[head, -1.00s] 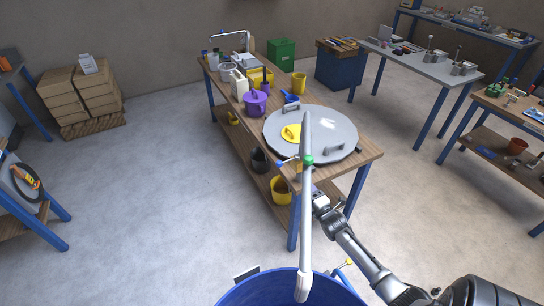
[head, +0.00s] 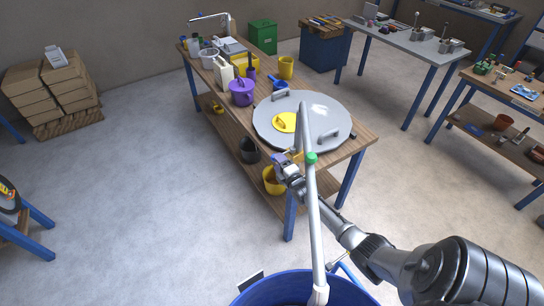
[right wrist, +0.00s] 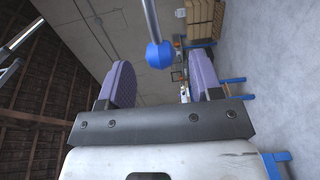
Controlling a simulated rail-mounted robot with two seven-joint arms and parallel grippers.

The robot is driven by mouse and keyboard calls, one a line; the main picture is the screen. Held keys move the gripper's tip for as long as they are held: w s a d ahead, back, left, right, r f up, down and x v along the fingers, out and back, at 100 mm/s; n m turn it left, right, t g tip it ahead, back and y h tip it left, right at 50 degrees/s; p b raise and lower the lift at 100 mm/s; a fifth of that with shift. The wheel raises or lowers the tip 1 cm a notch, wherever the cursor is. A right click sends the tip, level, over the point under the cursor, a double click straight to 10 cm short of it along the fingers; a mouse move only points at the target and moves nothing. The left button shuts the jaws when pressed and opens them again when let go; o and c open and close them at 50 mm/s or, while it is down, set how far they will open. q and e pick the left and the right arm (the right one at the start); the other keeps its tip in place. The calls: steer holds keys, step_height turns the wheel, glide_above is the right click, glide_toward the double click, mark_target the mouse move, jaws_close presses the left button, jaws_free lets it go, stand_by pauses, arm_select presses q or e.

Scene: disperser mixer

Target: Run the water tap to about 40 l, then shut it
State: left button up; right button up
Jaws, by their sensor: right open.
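The white water pipe (head: 315,215) rises in front of me, with a green ring (head: 311,158) partway up. Its lower end is over the blue drum (head: 262,290) at the bottom of the head view. My right gripper (head: 288,158) is just left of the green ring, with its jaws open. In the right wrist view, a blue ball knob (right wrist: 160,55) on a thin rod shows between the two purple fingers, apart from both. The knob is hard to make out in the head view. No running water is visible, and the drum's water level is hidden. My left gripper is out of view.
A wooden bench (head: 355,140) behind the pipe carries a large grey lid (head: 325,112), a purple pot (head: 242,94) and several containers. A small dark panel (head: 250,281) is at the drum's left rim. Open floor lies left of the bench.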

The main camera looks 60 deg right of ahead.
steer(key=shift+b+x, duration=0.55)
steer(key=shift+x, duration=2.2)
steer(key=shift+c, duration=0.4)
jaws_close()
